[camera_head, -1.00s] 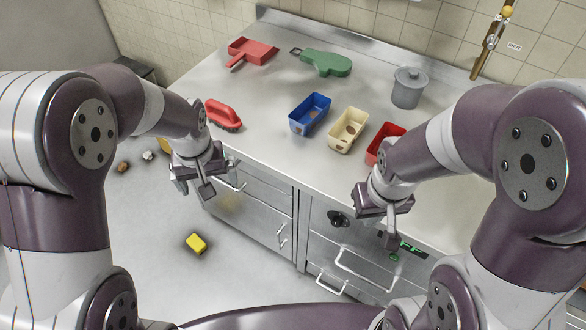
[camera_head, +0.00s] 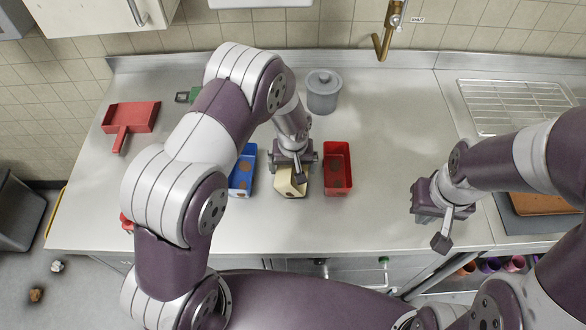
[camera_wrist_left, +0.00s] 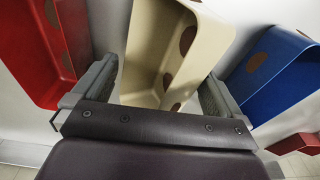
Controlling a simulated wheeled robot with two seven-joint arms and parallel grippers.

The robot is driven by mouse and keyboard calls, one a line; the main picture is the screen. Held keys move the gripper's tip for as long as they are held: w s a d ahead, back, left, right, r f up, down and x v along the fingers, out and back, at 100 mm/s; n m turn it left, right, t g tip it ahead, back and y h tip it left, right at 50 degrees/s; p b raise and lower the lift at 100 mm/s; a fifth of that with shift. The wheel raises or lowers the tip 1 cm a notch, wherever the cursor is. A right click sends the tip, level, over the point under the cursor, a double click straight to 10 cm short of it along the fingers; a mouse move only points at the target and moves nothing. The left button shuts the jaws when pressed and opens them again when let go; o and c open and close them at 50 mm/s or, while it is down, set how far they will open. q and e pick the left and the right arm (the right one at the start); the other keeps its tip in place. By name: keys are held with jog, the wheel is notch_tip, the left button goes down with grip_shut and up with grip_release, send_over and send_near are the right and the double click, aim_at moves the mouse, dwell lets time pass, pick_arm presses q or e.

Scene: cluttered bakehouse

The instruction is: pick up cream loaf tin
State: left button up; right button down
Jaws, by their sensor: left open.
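The cream loaf tin (camera_head: 291,187) stands on the steel counter between the blue and red tins, partly hidden by my left gripper (camera_head: 293,166). In the left wrist view the cream tin (camera_wrist_left: 163,42) reaches between the two spread fingers of the left gripper (camera_wrist_left: 158,90), one finger on each side. The tin has brown patches. I cannot tell whether either finger touches it. My right gripper (camera_head: 440,222) hangs to the right, away from the tins; its jaw gap cannot be made out.
The red tin (camera_head: 337,170) is close on the right and the blue tin (camera_head: 241,172) close on the left. A grey lidded pot (camera_head: 323,92) stands behind. A red dustpan (camera_head: 130,117) lies at the left. The counter (camera_head: 385,140) right of the red tin is clear.

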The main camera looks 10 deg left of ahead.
pick_arm(q)
jog(key=shift+w+a, duration=0.1)
jog(key=shift+w+a+f, duration=0.15)
jog(key=shift+w+a, duration=0.05)
jog(key=c, duration=0.3)
jog(key=shift+a, duration=0.15)
jog(key=c, duration=0.4)
jog(key=shift+s+d, duration=0.1)
jog(key=shift+d, duration=0.15)
jog(key=shift+c, duration=0.7)
jog(key=shift+a, duration=0.2)
